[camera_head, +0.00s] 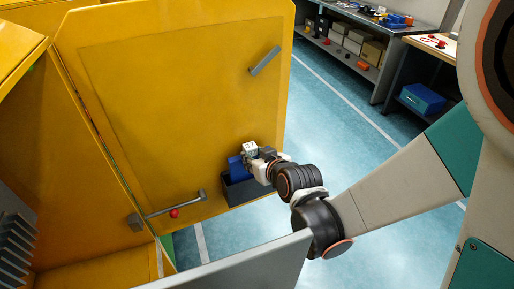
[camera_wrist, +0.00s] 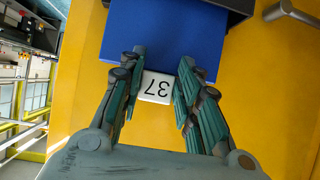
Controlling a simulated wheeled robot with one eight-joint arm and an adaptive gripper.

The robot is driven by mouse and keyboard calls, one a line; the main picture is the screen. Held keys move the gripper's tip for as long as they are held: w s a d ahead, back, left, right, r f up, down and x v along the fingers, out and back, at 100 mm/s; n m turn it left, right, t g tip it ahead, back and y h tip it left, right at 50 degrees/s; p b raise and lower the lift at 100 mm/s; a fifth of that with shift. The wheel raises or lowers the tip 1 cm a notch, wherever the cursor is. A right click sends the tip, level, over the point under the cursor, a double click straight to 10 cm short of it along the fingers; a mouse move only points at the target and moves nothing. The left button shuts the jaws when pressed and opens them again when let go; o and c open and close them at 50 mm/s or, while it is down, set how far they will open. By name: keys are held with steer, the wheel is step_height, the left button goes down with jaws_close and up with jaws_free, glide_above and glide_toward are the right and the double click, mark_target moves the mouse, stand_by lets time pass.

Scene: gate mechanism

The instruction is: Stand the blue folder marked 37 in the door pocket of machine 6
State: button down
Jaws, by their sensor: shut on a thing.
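The blue folder (camera_head: 236,167) is at the yellow door (camera_head: 180,90), its lower end at the mouth of the dark door pocket (camera_head: 246,191). How deep it sits in the pocket I cannot tell. My gripper (camera_head: 257,158) is shut on the folder's white tab (camera_head: 249,147), above the pocket. In the wrist view, the fingers (camera_wrist: 161,72) flank the tab (camera_wrist: 157,87), which reads 37 upside down. The blue folder (camera_wrist: 165,35) runs away from them to the dark pocket rim (camera_wrist: 236,5). No machine number is visible.
A lever with a red knob (camera_head: 174,213) is at the door's lower left, and a grey handle (camera_head: 264,60) at its upper right. A grey panel edge (camera_head: 240,265) stands in front. Shelves with boxes (camera_head: 355,40) are behind. Blue floor (camera_head: 330,130) lies open right of the door.

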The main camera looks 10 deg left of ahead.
steer(key=shift+f+b, duration=1.95)
steer(key=shift+f, duration=0.3)
steer(key=shift+f+b, duration=0.3)
steer(key=c, duration=1.1)
jaws_free()
